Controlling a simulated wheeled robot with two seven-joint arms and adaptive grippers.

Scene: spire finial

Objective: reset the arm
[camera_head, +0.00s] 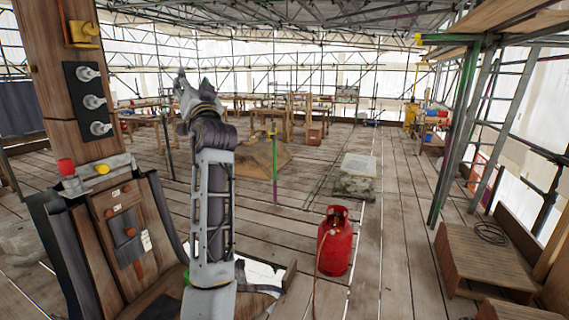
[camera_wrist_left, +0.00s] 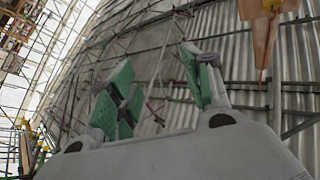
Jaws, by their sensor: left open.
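My left arm rises in the middle of the head view, bent at the elbow. My left gripper (camera_head: 192,88) is at its upper end, held up in the air and pointing upward. In the left wrist view the gripper (camera_wrist_left: 160,85) shows two green-padded fingers spread apart with nothing between them. Behind the fingers are scaffold poles and corrugated sheeting. My right gripper is in neither view.
A wooden post (camera_head: 60,100) with switches and a wooden control panel (camera_head: 125,235) stand close at the left. A red gas cylinder (camera_head: 335,240) stands on the plank floor right of my arm. Scaffolding (camera_head: 465,130) and a wooden box (camera_head: 480,260) are at the right. Floor beyond the cylinder is mostly clear.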

